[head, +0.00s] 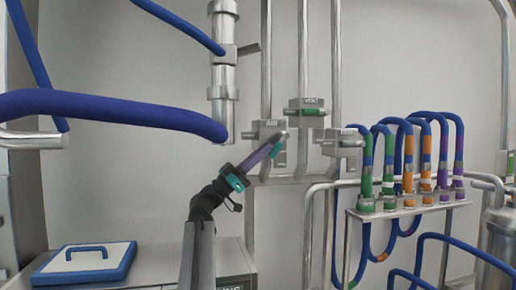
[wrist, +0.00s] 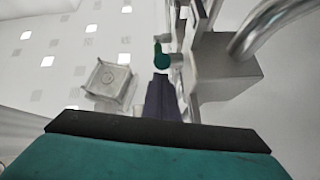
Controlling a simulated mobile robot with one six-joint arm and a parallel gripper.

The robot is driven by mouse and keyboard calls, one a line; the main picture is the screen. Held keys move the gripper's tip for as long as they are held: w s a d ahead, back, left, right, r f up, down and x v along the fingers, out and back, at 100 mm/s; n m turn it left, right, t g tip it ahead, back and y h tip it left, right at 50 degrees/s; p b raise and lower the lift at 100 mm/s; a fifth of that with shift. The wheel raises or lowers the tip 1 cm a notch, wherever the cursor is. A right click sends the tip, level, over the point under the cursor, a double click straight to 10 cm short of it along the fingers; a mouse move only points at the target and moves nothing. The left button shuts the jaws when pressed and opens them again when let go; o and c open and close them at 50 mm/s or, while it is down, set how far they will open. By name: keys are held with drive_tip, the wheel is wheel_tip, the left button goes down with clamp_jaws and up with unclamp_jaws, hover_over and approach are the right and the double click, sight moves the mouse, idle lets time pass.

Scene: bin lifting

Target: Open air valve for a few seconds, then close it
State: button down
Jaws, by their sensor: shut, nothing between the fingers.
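The air valve is a grey box (head: 268,127) marked AIR on the vertical pipes, in the middle of the head view. Its green handle (head: 279,144) is tilted beside my fingers. In the wrist view a green handle (wrist: 158,54) shows just beyond my fingertips. My gripper (head: 281,137) has purple fingers and a teal body. The fingers are shut and empty, with their tips right at the valve's front. I cannot tell whether they touch the handle. The lower part of the valve is partly hidden by the fingers.
A VENT valve box (head: 306,103) with a level green handle sits up and right. Another grey valve (head: 338,140) is further right. Coloured hoses stand on a rack (head: 405,211). A thick blue hose (head: 110,108) crosses at left. A blue-edged lidded bin (head: 85,264) sits low left.

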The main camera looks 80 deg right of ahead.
drive_tip(key=shift+f, duration=0.1)
idle(0.4)
drive_tip(key=shift+b, duration=0.35)
